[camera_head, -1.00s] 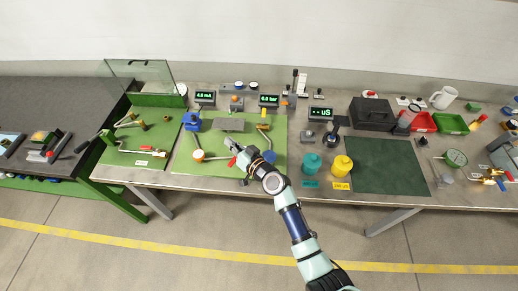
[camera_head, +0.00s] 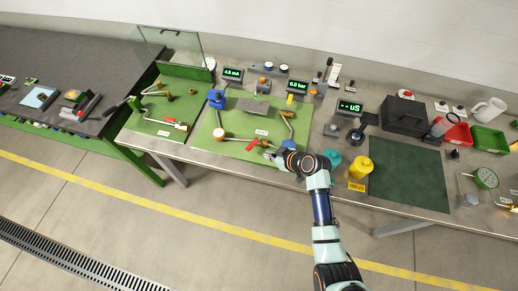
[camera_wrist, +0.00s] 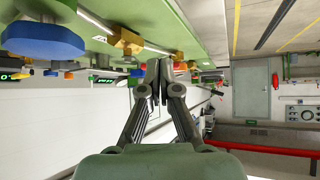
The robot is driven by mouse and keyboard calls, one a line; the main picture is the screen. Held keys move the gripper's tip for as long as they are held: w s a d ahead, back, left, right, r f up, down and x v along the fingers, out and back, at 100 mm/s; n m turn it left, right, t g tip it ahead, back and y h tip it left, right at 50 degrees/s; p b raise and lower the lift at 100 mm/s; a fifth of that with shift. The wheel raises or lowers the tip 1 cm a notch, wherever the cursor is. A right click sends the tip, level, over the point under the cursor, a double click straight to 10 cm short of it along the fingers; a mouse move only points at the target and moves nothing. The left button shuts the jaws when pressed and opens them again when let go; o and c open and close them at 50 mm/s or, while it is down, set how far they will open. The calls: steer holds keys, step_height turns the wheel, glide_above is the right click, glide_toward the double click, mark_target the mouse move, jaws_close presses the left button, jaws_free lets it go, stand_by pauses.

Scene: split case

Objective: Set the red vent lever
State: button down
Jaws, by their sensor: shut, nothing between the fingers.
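A red lever (camera_head: 253,144) sits at the right end of a thin pipe near the front of the green middle panel (camera_head: 235,151). Another red lever (camera_head: 181,125) is on the left green panel (camera_head: 150,127); I cannot read which one is labelled as the vent. My gripper (camera_head: 268,156) is just right of and in front of the middle panel's lever, close to it; contact cannot be told. In the wrist view my gripper (camera_wrist: 157,72) is shut and empty, with a small red part (camera_wrist: 181,66) beyond the fingertips to the right.
A blue fitting (camera_head: 216,98) and a grey block (camera_head: 253,106) stand behind on the middle panel. A teal bottle (camera_head: 331,158) and a yellow bottle (camera_head: 362,168) stand close right of my wrist. A dark green mat (camera_head: 410,175) farther right is clear.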

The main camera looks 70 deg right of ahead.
mark_target(254, 144)
steer(key=w, duration=0.1)
steer(key=w+d+f, duration=0.1)
steer(key=w, duration=0.1)
steer(key=w+d, duration=0.1)
steer(key=w, duration=0.1)
steer(key=shift+w+f, duration=0.2)
steer(key=shift+f, duration=0.05)
